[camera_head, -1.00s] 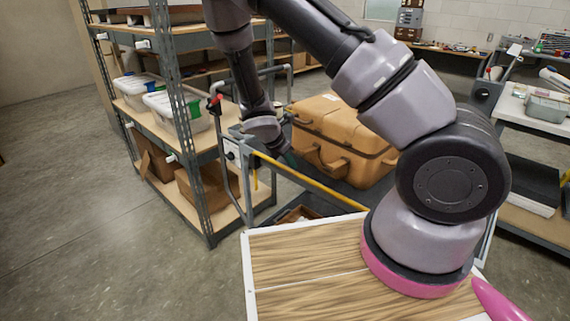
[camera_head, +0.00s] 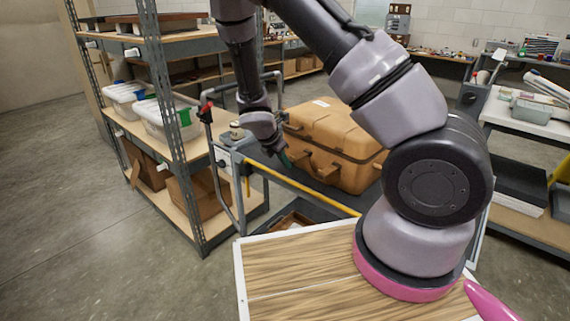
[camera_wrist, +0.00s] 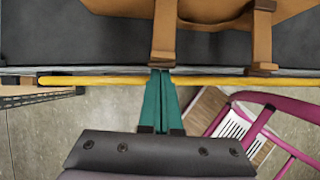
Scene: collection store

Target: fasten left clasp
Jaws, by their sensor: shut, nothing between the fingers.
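A tan hard case (camera_head: 335,125) lies on a dark cart top. In the wrist view its front edge (camera_wrist: 215,12) runs along the top. Two brown strap-like parts hang from it, a left one (camera_wrist: 163,35) and a right one (camera_wrist: 262,38); the left one looks like the left clasp. I cannot tell whether it is fastened. My gripper (camera_wrist: 160,72) has its teal fingers together and empty. The tips are just below the lower end of the left strap; contact is unclear. In the head view my gripper (camera_head: 286,160) is at the case's front left, partly hidden by my wrist.
A yellow bar (camera_wrist: 100,80) runs along the cart's near edge, beneath my fingers. The cart's push handle (camera_head: 212,120) stands left of the case. A shelf rack (camera_head: 165,110) with bins and boxes is further left. A pink frame (camera_wrist: 262,115) shows below right.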

